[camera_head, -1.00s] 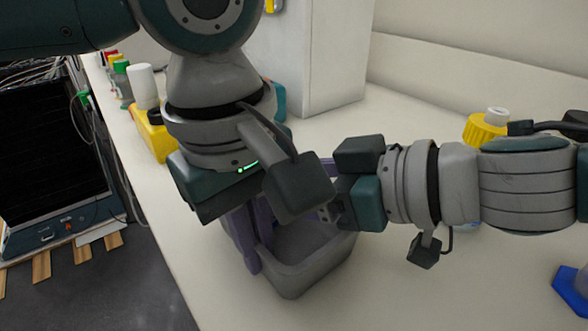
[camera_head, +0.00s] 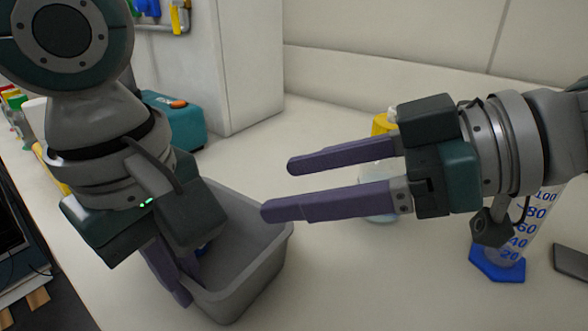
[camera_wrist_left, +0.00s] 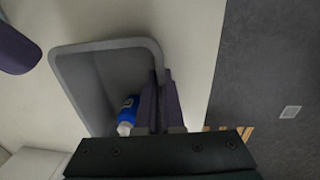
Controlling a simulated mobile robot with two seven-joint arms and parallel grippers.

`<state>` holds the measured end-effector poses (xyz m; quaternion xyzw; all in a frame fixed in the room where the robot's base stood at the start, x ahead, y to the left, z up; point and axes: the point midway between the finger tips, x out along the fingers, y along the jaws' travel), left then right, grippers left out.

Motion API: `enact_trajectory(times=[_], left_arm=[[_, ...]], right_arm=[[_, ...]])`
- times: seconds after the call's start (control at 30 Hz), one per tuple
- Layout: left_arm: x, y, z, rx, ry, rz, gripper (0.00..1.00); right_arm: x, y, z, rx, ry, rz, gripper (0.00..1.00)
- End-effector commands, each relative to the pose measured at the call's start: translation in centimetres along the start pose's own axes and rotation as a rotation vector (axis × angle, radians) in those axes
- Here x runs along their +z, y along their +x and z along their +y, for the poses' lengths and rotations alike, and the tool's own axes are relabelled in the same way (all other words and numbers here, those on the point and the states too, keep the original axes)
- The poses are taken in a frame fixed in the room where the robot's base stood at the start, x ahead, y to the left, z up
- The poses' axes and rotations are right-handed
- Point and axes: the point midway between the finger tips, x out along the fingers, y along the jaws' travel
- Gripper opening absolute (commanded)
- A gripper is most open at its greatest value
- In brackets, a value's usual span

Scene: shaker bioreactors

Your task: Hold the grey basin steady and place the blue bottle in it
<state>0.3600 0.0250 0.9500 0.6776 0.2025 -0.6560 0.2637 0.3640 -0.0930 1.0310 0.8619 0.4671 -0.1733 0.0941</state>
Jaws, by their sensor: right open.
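The grey basin (camera_head: 248,283) stands on the table at lower left of the head view and fills the upper middle of the left wrist view (camera_wrist_left: 103,46). My left gripper (camera_head: 184,290) points down at its near side, with its purple fingers closed on the basin wall. These fingers also show close together in the left wrist view (camera_wrist_left: 160,78). My right gripper (camera_head: 277,188) is open and empty, right of the basin and above the table.
A blue-based measuring cylinder (camera_head: 497,262) stands below the right wrist. A yellow-capped bottle (camera_head: 381,124) is partly hidden behind the right fingers. A teal case (camera_head: 180,122) stands behind the basin, by a white cabinet (camera_head: 235,70). The table front is clear.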

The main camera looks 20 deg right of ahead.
Motion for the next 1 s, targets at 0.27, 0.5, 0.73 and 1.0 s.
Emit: enact_trajectory(times=[0.27,0.5,0.73,1.0], left_arm=[[0.0,0.0,0.0,0.000,0.000,0.000,0.18],[0.0,0.0,0.0,0.000,0.000,0.000,0.40],[0.0,-0.2,0.0,0.001,0.000,0.000,0.40],[-0.1,-4.4,0.1,0.005,0.000,0.001,0.40]], right_arm=[[0.0,0.0,0.0,-0.001,0.000,0.000,0.70],[0.0,0.1,0.0,-0.001,0.000,0.000,0.70],[0.0,0.1,0.0,-0.001,0.000,0.000,0.70],[0.0,0.1,0.0,-0.001,0.000,0.000,0.70]])
